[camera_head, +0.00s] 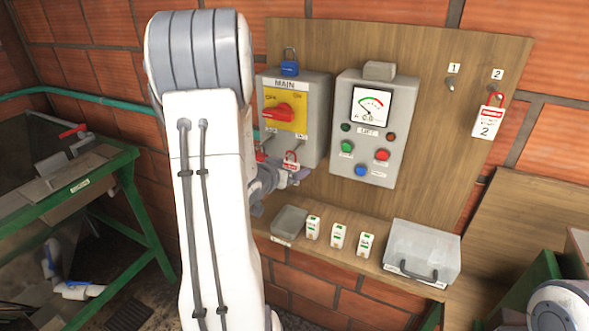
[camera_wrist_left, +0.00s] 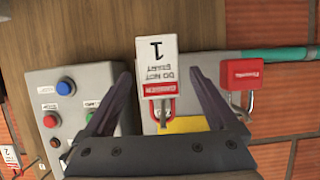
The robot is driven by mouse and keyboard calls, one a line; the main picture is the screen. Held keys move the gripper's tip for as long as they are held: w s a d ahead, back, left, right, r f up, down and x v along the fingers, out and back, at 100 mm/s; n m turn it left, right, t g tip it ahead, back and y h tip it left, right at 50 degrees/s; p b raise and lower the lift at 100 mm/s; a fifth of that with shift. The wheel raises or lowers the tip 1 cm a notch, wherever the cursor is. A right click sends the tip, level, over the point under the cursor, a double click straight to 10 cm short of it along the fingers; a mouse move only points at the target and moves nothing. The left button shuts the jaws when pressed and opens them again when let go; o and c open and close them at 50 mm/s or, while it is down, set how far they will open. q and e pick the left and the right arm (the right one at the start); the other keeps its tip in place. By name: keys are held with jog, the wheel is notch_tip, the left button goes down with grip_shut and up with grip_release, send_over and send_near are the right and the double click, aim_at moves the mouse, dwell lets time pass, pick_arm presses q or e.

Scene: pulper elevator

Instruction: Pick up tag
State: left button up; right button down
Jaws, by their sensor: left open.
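A white and red tag (camera_wrist_left: 157,68) marked "DO NOT START 1" hangs by a red loop in the left wrist view, which is upside down. In the head view this tag (camera_head: 291,160) is small, at the bottom of the MAIN switch box (camera_head: 313,130). My left gripper (camera_wrist_left: 161,74) is open, with one dark finger on each side of the tag; I cannot tell whether either touches it. In the head view my left gripper (camera_head: 300,175) is partly hidden by my forearm. A second tag (camera_head: 488,122), marked 2, hangs on hook 2. My right gripper is not in view.
A red padlock (camera_wrist_left: 242,75) is beside the tag. A blue padlock (camera_head: 289,67) sits on the MAIN box. The meter box (camera_head: 377,130) stands right of it. Hook 1 (camera_head: 450,84) is empty.

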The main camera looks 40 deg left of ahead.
pick_arm(q)
jog(key=p+x, duration=0.1)
jog(key=x, duration=0.3)
jog(key=shift+s+d+f, duration=0.1)
jog(key=shift+d+f, duration=0.05)
jog(key=c, duration=1.4)
jog(key=shift+c, duration=0.2)
